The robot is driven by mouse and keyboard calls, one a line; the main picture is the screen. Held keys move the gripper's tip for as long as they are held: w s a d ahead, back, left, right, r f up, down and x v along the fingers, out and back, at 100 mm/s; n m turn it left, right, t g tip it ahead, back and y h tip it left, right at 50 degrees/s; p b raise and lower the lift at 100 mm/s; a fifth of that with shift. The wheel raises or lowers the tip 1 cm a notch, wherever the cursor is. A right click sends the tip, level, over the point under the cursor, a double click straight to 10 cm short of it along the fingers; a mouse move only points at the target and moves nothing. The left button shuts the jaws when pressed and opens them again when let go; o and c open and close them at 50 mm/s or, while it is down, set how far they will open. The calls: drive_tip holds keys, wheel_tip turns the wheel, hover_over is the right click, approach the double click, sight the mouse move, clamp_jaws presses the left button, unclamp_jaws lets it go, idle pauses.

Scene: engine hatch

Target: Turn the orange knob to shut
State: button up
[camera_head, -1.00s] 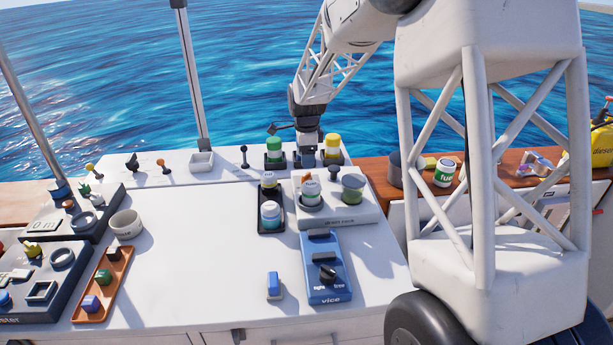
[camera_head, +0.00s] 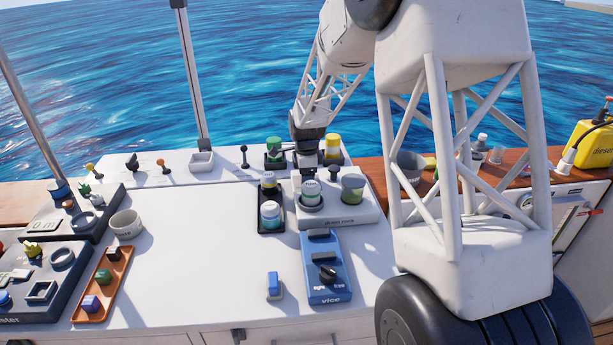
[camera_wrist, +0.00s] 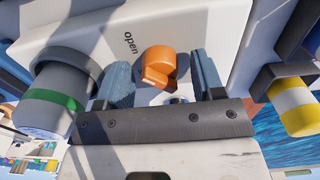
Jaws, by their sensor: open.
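The orange knob (camera_wrist: 158,65) shows in the wrist view on a white face, with the printed word "open" at its upper left. My gripper (camera_wrist: 160,72) is open, with one blue-grey finger on each side of the knob and visible gaps between. I cannot tell how deep the fingers reach around it. In the head view my gripper (camera_head: 308,166) is low over the back of the white drain rack (camera_head: 345,212). The knob cannot be made out there, probably hidden by the gripper.
In the wrist view a green-banded jar (camera_wrist: 50,105) in a grey ring is close on the left and a yellow-banded cylinder (camera_wrist: 297,105) is on the right. In the head view a blue vice block (camera_head: 325,270) stands in front. The white hatch top (camera_head: 195,230) is mostly clear at centre.

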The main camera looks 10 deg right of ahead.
drive_tip(key=c, duration=0.9)
drive_tip(key=shift+n, duration=0.5)
drive_tip(key=n, duration=1.2)
drive_tip(key=shift+n, duration=0.3)
drive_tip(key=n, duration=0.4)
drive_tip(key=shift+n, duration=0.3)
